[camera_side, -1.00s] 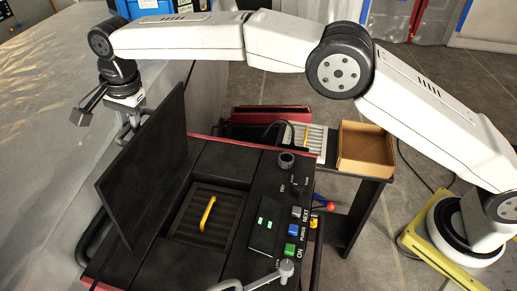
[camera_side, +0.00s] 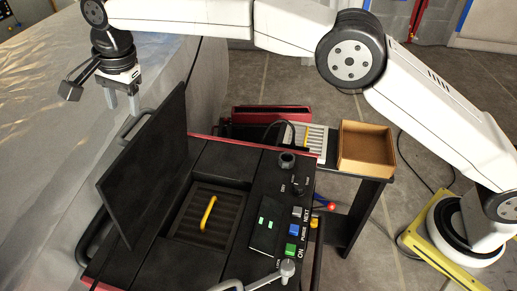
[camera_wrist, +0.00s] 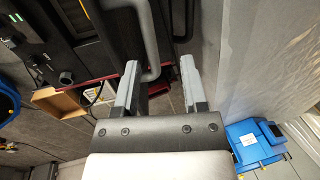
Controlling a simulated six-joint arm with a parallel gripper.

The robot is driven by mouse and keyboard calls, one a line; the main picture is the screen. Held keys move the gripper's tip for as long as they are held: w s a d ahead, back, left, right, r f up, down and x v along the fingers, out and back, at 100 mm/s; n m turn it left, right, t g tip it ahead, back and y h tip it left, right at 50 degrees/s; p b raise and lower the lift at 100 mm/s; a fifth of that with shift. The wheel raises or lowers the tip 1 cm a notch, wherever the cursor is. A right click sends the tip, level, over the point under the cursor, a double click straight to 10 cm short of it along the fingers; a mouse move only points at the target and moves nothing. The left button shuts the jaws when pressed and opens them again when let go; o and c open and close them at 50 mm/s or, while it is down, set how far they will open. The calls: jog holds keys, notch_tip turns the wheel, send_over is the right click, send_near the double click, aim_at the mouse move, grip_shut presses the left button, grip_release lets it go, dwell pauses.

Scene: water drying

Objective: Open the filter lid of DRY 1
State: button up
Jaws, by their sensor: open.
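The dryer DRY 1 (camera_side: 222,158) is a black machine with red edges. Its filter lid (camera_side: 148,165) stands raised and tilted on the left side, with a grey bar handle (camera_side: 134,126) on its far face. Below it, the opening shows a dark ribbed filter (camera_side: 188,222) with a yellow handle (camera_side: 208,214). My gripper (camera_side: 122,106) is open and empty, pointing down just above the lid's handle. In the wrist view, the handle (camera_wrist: 152,42) appears between the spread fingers of my gripper (camera_wrist: 158,66); they look apart from it.
A control panel (camera_side: 265,232) with a knob and coloured buttons is on the dryer's right. A side table holds a cardboard box (camera_side: 366,150) and a ribbed light panel (camera_side: 306,138). Plastic sheeting (camera_side: 60,110) covers the left. A blue case (camera_wrist: 252,142) lies beyond.

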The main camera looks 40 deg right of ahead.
jog(key=shift+s+d+r, duration=0.1)
jog(key=shift+s+r, duration=0.05)
jog(key=shift+r, duration=0.55)
jog(key=shift+s+d+r, duration=0.1)
jog(key=shift+r, duration=0.6)
jog(key=s+d+f+n, duration=0.2)
jog(key=d+f, duration=0.1)
jog(key=d, duration=0.5)
jog(key=s+d+f+n, duration=0.1)
jog(key=d+f+n, duration=0.1)
jog(key=d, duration=0.5)
jog(key=s+d+f+n, duration=0.2)
jog(key=d+f, duration=0.1)
jog(key=d, duration=0.5)
jog(key=s+d+f+n, duration=0.2)
jog(key=s+d+f, duration=0.2)
jog(key=s, duration=0.6)
jog(key=s+d+f+n+h, duration=0.1)
jog(key=s+d+f, duration=0.3)
jog(key=s+d, duration=0.4)
jog(key=s+n, duration=0.1)
jog(key=s, duration=0.2)
jog(key=shift+d+f+n+t, duration=0.15)
jog(key=shift+d+n+t, duration=0.15)
jog(key=shift+d+t, duration=0.1)
